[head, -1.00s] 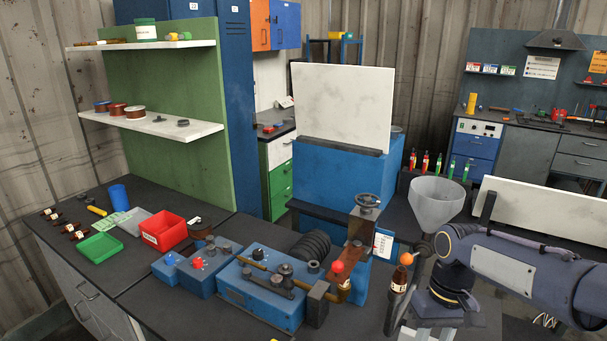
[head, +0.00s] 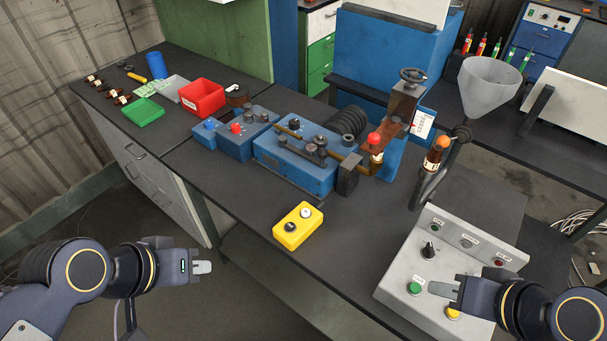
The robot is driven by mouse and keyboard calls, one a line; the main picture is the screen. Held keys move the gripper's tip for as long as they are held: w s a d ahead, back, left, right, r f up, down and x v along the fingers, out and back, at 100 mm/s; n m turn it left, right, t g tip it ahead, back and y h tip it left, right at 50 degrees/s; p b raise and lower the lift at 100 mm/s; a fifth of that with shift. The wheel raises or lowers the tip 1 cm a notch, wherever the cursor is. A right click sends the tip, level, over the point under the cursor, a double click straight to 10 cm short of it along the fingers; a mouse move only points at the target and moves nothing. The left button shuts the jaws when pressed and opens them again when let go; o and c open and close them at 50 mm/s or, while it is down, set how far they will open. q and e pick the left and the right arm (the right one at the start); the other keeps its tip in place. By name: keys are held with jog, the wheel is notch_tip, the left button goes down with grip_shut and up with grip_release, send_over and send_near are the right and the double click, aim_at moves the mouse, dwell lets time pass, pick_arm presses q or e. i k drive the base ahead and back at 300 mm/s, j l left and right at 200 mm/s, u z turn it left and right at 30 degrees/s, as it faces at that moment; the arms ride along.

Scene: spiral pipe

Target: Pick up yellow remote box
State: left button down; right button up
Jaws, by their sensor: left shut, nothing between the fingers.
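The yellow remote box (head: 298,227) sits on the dark workbench near its front edge. It has a light button and a dark button on top. My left gripper (head: 205,268) is shut and empty, in front of the bench edge, to the left of the box and lower in the picture, clear of it. My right gripper (head: 437,289) is at the lower right, over the grey control panel, to the right of the box. Its fingers overlap in this view, so I cannot tell whether they are open or shut.
A blue machine (head: 300,160) stands behind the yellow box. The grey control panel (head: 455,255) with knobs and buttons is to its right. A red bin (head: 203,98) and a green tray (head: 143,111) lie at the back left. Bare bench surrounds the box.

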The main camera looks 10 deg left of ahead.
aim_at(305, 226)
jog(key=i+j+z, duration=0.3)
jog(key=j, duration=0.15)
jog(key=j+z, duration=0.25)
jog(key=j, duration=0.2)
jog(key=i+j+z, duration=0.1)
jog(key=j+z, duration=0.2)
jog(key=j, duration=0.2)
jog(key=j+z, duration=0.25)
jog(key=j, duration=0.3)
